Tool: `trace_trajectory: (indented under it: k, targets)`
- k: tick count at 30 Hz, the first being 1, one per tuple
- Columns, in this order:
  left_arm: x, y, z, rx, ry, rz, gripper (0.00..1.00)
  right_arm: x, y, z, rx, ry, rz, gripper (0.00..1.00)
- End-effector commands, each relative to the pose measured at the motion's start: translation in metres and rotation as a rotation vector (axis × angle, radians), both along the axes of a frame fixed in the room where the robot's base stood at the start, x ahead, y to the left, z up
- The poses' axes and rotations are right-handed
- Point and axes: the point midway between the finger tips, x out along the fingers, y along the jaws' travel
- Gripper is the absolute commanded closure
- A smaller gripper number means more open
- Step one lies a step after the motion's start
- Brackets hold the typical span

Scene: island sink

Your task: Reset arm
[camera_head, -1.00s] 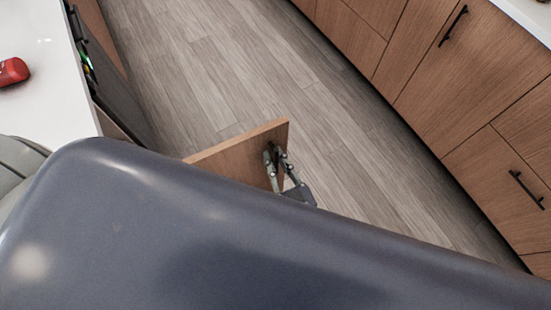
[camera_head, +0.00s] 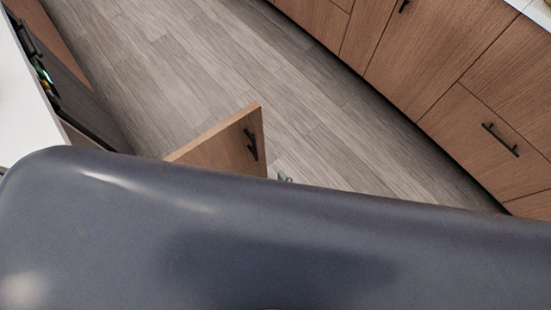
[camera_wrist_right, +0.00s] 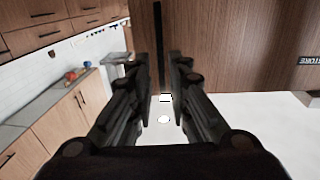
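A wooden cabinet door (camera_head: 228,140) stands open over the floor in the head view, with a black bar handle (camera_head: 251,145) on its face. My dark body hides the rest. In the right wrist view my right gripper (camera_wrist_right: 161,62) has its two fingers spread with nothing held between them. A dark vertical handle (camera_wrist_right: 158,35) on a wooden panel shows beyond the gap. My left gripper is not in view.
Wooden drawers (camera_head: 440,75) with black handles line the right side. A white counter (camera_head: 22,110) is at the left. Grey plank floor (camera_head: 190,70) lies clear between them. The wrist view shows another counter with small items (camera_wrist_right: 78,73) at the left.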

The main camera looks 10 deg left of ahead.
Motion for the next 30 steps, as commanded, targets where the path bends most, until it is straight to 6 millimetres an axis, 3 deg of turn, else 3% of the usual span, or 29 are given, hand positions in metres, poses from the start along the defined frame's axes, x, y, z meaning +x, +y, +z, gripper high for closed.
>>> trace_trajectory:
  k: [14,17,20,22,26,30]
  targets:
    - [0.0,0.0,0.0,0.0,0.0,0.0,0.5,0.0,0.0,0.0,0.0,0.0,0.0,0.83]
    - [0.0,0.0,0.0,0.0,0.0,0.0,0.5,0.002,-0.002,-0.008,-0.014,0.013,-0.005,0.83]
    - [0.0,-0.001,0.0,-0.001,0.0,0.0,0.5,0.007,-0.013,-0.039,-0.069,0.066,-0.026,0.83]
    - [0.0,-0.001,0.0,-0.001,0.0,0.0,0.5,0.013,-0.029,-0.075,-0.134,0.132,-0.054,0.83]
    - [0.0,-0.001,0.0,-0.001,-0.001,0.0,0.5,0.015,-0.073,-0.161,-0.284,0.31,-0.128,0.83]
    - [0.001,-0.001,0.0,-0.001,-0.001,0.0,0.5,-0.003,-0.132,-0.249,-0.434,0.538,-0.22,0.83]
